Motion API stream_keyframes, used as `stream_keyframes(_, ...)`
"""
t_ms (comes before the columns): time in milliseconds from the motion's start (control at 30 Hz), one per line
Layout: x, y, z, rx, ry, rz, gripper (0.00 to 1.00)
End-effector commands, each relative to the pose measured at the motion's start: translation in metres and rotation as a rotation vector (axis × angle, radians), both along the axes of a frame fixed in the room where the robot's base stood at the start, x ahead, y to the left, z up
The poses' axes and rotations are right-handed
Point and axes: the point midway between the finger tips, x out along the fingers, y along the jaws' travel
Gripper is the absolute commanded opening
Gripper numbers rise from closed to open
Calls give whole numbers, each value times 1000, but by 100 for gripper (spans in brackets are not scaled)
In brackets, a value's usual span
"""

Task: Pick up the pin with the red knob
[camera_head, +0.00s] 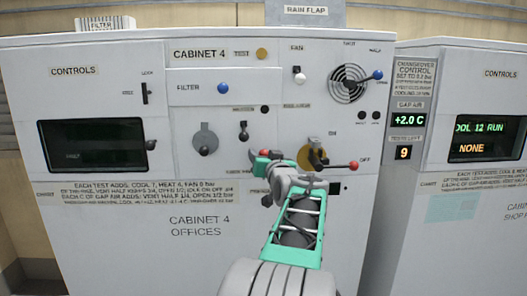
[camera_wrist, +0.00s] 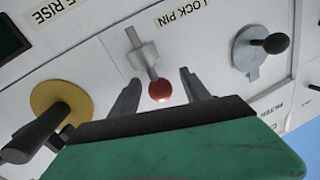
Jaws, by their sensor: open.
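The pin (camera_wrist: 152,72) with its red knob (camera_wrist: 160,91) sticks out of a grey bracket on the white cabinet front, beside a LOCK PIN label (camera_wrist: 184,14) in the wrist view. My gripper (camera_wrist: 160,78) is open, with one finger on each side of the knob. I see a gap on both sides; whether the knob is at finger depth is hard to tell. In the head view a red knob (camera_head: 264,152) shows at my gripper's green end, which hides the rest of the pin.
A grey dial (camera_head: 205,138) is to the left. A small black switch (camera_head: 243,131) sits just above left.

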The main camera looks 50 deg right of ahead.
Motion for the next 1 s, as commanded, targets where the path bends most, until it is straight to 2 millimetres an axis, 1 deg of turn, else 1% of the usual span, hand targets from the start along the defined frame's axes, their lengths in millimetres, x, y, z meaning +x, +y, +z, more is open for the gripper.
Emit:
stream_keyframes(67,-1,1,1,-2,-1,0,55)
stream_keyframes(733,1,-2,-3,2,2,0,0)
stream_keyframes(1000,1,-2,-2,1,2,-1,0)
